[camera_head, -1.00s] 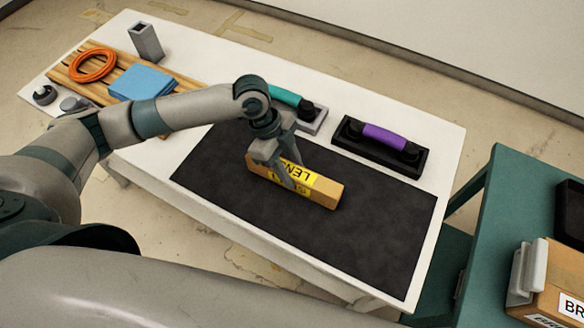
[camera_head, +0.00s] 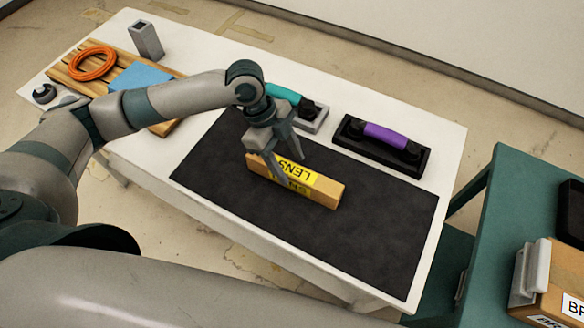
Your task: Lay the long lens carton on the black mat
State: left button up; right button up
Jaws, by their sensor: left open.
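The long lens carton (camera_head: 322,191) is a tan box with a yellow LENS label. It lies on its long side on the black mat (camera_head: 370,237), near the mat's middle. My left gripper (camera_head: 287,168) is open just above the carton's left half, with its fingers pointing down at it. The fingers hide part of the carton's top, and I cannot tell whether they touch it. My right gripper does not show.
A purple-handled black tool (camera_head: 383,143) and a teal-handled tool (camera_head: 300,105) sit behind the mat. A wooden board (camera_head: 75,69) holds an orange coil (camera_head: 92,63) and a blue cloth (camera_head: 140,77). A green cart with a box (camera_head: 560,282) stands at the right.

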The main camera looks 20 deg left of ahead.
pick_arm(q)
jog(key=b+v, duration=0.2)
jog(key=v, duration=0.7)
dwell(0.4)
